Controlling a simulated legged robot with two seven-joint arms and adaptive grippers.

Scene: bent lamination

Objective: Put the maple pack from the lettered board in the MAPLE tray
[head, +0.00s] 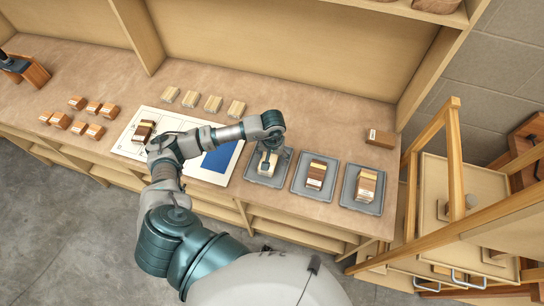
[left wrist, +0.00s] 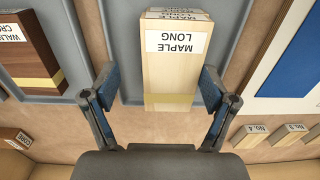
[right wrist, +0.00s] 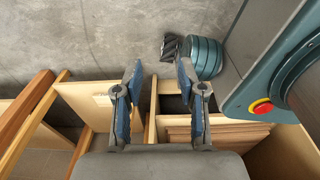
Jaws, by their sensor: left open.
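A pale maple pack (left wrist: 170,60), labelled MAPLE LONG, stands in a grey tray (left wrist: 228,15) in the left wrist view. In the head view this is the leftmost of three grey trays (head: 249,174); the pack (head: 266,164) is partly hidden by my gripper. My left gripper (left wrist: 157,88) is open, its fingers apart on either side of the pack's near end, with gaps showing. The white lettered board (head: 126,147) lies left of the trays, partly hidden by my left arm. My right gripper (right wrist: 158,80) is open and empty, away from the bench top.
A brown block (head: 380,138) lies behind the trays. A wooden frame (head: 452,160) stands at the right.

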